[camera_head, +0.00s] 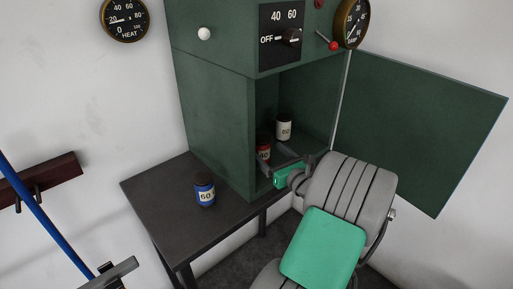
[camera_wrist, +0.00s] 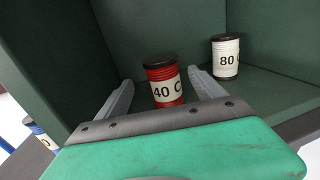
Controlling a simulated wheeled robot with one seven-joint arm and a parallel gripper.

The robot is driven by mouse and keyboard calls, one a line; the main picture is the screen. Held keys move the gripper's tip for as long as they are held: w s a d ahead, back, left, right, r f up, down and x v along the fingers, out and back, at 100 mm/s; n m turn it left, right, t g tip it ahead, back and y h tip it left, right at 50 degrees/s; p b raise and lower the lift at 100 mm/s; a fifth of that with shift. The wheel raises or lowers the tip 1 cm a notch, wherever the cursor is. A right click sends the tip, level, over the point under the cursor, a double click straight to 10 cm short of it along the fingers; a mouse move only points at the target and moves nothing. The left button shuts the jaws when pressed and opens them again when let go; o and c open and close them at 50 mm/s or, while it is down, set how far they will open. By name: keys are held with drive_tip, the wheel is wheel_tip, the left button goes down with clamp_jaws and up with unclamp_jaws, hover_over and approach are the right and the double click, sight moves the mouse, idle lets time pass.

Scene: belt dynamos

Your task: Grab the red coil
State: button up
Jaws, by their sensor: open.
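The red coil (camera_wrist: 163,82) has a dark cap and a white label reading 40. It stands upright inside the green cabinet, and in the head view the red coil (camera_head: 263,150) is partly hidden by my gripper. My gripper (camera_wrist: 160,88) is open, with one grey finger on each side of the red coil in the wrist view. In the head view my gripper (camera_head: 280,168) reaches into the cabinet opening. I cannot tell whether the fingers touch the coil.
A white coil (camera_wrist: 226,58) labelled 80 stands right of and behind the red one. A blue coil (camera_head: 205,192) labelled 60 stands on the dark table (camera_head: 160,200). The cabinet (camera_head: 215,120) walls enclose the gripper, and its open door (camera_head: 420,125) extends right.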

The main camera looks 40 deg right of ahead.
sight(267, 148)
drive_tip(key=w, duration=0.2)
drive_tip(key=w+d, duration=0.1)
drive_tip(key=w, duration=0.2)
drive_tip(key=shift+w+d+p, duration=0.25)
drive_tip(key=shift+w+p, duration=0.05)
drive_tip(key=shift+p, duration=0.1)
clamp_jaws()
idle(0.4)
